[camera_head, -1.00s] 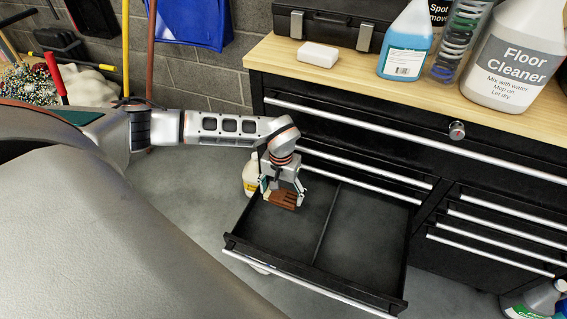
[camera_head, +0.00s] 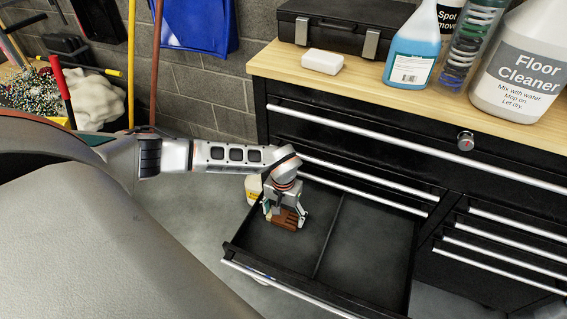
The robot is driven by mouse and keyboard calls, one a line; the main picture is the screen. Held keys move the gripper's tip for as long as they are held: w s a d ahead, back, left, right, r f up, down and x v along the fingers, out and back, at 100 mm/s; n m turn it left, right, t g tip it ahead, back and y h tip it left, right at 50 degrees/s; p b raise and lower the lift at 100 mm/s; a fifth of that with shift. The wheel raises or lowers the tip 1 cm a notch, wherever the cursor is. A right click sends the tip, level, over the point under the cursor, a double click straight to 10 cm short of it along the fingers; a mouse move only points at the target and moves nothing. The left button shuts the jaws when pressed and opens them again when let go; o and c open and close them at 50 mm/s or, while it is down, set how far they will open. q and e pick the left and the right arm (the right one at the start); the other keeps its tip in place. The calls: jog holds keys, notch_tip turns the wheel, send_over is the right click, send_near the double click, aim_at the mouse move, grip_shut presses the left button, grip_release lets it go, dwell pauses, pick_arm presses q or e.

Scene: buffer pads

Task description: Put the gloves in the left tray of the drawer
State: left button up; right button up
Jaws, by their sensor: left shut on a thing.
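The open black drawer (camera_head: 232,251) is split by a divider (camera_head: 328,236) into a left tray (camera_head: 280,252) and a right tray (camera_head: 368,250). My left gripper (camera_head: 286,215) points down over the back of the left tray. It is shut on the brown gloves (camera_head: 288,220), which show below its fingers. I cannot tell whether the gloves touch the tray floor. The rest of the left tray and the right tray look empty. My right gripper is not in view.
The black cabinet has a wooden top (camera_head: 376,84) with a white block (camera_head: 322,62), a blue spray bottle (camera_head: 414,48), a floor cleaner jug (camera_head: 518,62) and a black case (camera_head: 338,24).

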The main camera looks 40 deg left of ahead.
pick_arm(q)
jog(key=o, duration=1.1)
jog(key=shift+o, duration=0.3)
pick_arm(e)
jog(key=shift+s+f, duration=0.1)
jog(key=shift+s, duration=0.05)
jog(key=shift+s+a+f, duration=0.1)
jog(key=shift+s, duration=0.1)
